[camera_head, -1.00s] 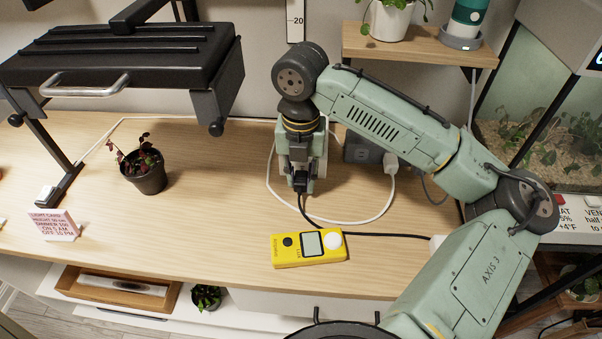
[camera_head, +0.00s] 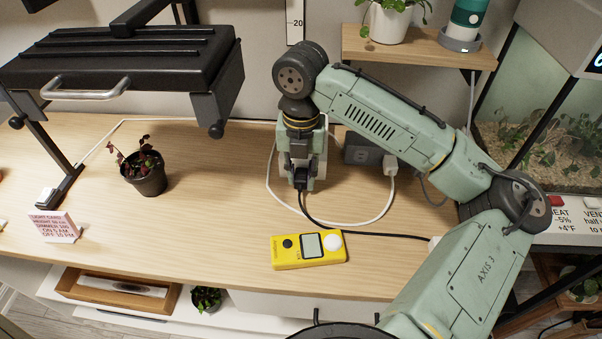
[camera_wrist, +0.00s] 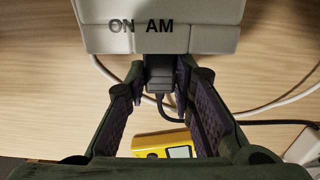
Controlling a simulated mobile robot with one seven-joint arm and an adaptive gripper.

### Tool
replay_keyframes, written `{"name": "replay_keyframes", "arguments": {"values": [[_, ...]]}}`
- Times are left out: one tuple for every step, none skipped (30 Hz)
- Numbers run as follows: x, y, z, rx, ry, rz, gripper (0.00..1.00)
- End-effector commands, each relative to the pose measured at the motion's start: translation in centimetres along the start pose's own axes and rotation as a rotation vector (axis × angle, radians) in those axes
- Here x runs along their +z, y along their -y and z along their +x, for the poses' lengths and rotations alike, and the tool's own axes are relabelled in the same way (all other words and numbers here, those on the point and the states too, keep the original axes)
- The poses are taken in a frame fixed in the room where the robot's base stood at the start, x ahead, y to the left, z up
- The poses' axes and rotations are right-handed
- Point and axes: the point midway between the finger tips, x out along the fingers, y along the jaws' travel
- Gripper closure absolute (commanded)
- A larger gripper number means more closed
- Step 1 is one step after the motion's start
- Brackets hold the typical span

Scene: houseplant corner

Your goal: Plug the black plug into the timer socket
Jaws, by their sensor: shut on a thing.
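The black plug (camera_wrist: 158,76) is held between the two finger pads of my gripper (camera_wrist: 160,90) in the wrist view. In the head view my gripper (camera_head: 301,181) points down over the wooden table, with the plug's black cord running out below it. The pale grey timer (camera_wrist: 160,38), marked "ON AM", fills the top of the wrist view. The plug's far end meets the timer's lower edge there. The timer's socket face is hidden, so I cannot tell whether the prongs are in. In the head view the timer (camera_head: 321,160) is mostly behind my gripper.
A yellow meter (camera_head: 308,249) lies in front of my gripper. A dark box (camera_head: 362,149) with a white plug stands right of the timer. A white cable (camera_head: 377,213) loops around the area. A potted plant (camera_head: 149,180) stands left; the table between is clear.

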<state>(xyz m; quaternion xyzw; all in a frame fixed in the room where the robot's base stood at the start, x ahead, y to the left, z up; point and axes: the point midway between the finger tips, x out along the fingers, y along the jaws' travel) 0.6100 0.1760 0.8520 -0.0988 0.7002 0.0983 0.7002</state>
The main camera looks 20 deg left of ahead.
Motion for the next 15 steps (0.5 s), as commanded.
{"name": "replay_keyframes", "arguments": {"values": [[0.12, -0.01, -0.03, 0.0, 0.0, 0.0, 1.0], [0.18, -0.01, -0.02, 0.0, 0.0, 0.001, 1.0], [0.21, 0.0, -0.01, 0.0, 0.0, 0.001, 1.0], [0.2, 0.0, -0.01, 0.0, 0.0, 0.001, 1.0], [0.2, 0.01, -0.01, 0.0, 0.0, 0.001, 1.0], [0.19, 0.01, -0.01, 0.0, 0.0, 0.001, 1.0], [0.19, 0.01, -0.01, 0.0, 0.0, 0.001, 1.0], [0.19, 0.01, -0.01, 0.0, 0.0, 0.001, 0.75], [0.18, 0.01, -0.01, 0.0, 0.0, 0.001, 0.73], [0.18, 0.01, -0.01, 0.0, 0.0, 0.001, 0.71], [0.18, 0.01, -0.01, 0.0, 0.0, 0.001, 0.69], [0.18, 0.01, -0.01, 0.0, 0.0, 0.001, 0.66], [0.18, 0.01, -0.01, 0.0, 0.0, 0.001, 0.64], [0.18, 0.01, -0.01, 0.0, 0.0, 0.001, 0.62], [0.18, 0.01, -0.01, 0.0, 0.0, 0.001, 0.59]]}}
